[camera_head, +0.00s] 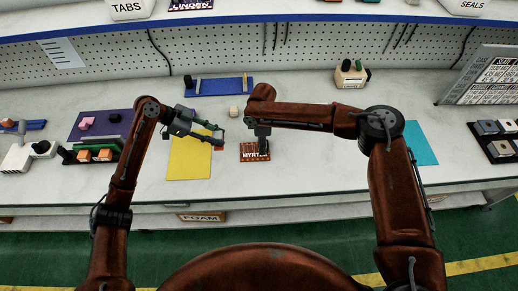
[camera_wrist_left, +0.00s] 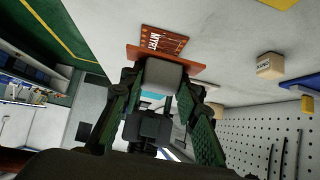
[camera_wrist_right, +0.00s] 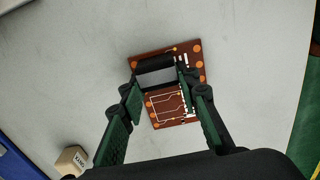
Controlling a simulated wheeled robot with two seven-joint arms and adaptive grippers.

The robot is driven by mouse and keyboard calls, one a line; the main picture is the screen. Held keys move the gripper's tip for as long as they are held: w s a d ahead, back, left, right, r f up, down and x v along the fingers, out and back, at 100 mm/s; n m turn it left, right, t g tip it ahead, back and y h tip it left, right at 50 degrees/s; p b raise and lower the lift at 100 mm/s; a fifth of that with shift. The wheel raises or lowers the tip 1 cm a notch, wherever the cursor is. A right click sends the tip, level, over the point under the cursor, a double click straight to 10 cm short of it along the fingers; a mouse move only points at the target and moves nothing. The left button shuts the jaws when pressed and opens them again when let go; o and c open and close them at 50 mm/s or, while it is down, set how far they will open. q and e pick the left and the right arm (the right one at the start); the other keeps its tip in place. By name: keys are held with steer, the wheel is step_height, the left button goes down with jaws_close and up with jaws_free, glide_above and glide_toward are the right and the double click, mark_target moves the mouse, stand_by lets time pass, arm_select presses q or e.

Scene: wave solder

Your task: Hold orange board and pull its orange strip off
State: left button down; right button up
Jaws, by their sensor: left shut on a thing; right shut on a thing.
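The orange-brown board (camera_head: 250,156), lettered in white, lies on the white bench; in the right wrist view (camera_wrist_right: 165,107) it shows orange dots and pale traces. My right gripper (camera_head: 262,145) is shut on a dark block (camera_wrist_right: 155,66) on the board. My left gripper (camera_head: 215,135) is over the yellow mat's right edge, shut on a grey grip piece (camera_wrist_left: 160,74) with the orange strip (camera_wrist_left: 190,66) at its far end. In the head view the strip (camera_head: 219,138) is apart from the board, with a gap of bench between them.
A small cream block (camera_head: 233,112) stands behind the gap between my grippers. The yellow mat (camera_head: 188,165) lies left and a cyan mat (camera_head: 420,145) right. A blue tray (camera_head: 220,87) and a beige holder (camera_head: 351,74) stand behind. Bench around the board is clear.

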steer(key=shift+f, duration=0.2)
arm_select(q)
steer(key=shift+w+f, duration=0.1)
arm_select(e)
steer(key=o, duration=1.3)
steer(key=shift+c, duration=0.2)
steer(key=shift+r, duration=0.2)
step_height(320, 180, up, 12)
steer(key=shift+w+f, duration=0.1)
